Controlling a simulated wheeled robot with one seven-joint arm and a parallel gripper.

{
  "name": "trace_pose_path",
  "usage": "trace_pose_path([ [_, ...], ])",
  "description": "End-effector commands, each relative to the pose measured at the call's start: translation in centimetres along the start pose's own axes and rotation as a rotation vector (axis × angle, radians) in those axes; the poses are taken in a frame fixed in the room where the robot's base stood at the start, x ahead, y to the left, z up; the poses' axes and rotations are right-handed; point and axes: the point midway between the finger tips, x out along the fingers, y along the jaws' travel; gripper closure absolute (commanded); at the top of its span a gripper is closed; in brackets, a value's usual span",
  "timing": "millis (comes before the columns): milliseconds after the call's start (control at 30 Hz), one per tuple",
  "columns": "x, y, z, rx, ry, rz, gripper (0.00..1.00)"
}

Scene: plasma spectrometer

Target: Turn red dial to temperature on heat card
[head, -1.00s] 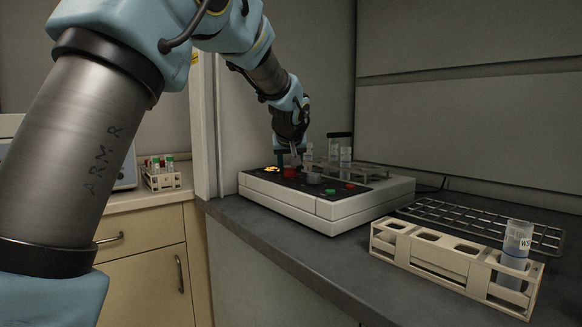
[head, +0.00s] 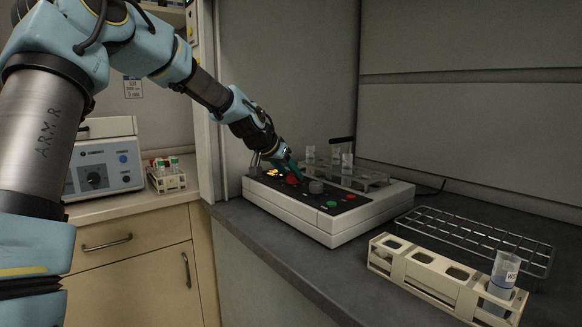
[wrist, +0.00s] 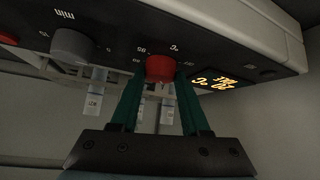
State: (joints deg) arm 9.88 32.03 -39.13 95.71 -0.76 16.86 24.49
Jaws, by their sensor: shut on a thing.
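The red dial (head: 292,180) is on the dark control panel of the white device (head: 318,233). It also shows in the wrist view (wrist: 160,68), with scale numbers around it. My gripper (wrist: 159,75) is shut on the red dial, one green finger on each side; in the head view (head: 290,173) it reaches the dial at a slant from the left. An orange lit display (wrist: 216,80) is beside the dial; I cannot read it surely. I cannot identify the heat card; a small paper (head: 132,87) on the back wall is too small to read.
A grey dial (wrist: 72,43) is beside the red one. Green (head: 331,204) and red (head: 349,196) buttons are on the panel. Tubes stand behind it. A beige rack (head: 412,283) with a tube (head: 503,270) and a wire rack (head: 480,235) are at the right.

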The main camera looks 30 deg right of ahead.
Motion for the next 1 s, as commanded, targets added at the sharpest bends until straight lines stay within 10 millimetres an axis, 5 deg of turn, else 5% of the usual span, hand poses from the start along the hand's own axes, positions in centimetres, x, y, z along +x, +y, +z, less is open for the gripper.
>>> trace_pose_path([
  [1000,0.32,-0.52,0.07,0.429,-0.041,0.435,1.0],
])
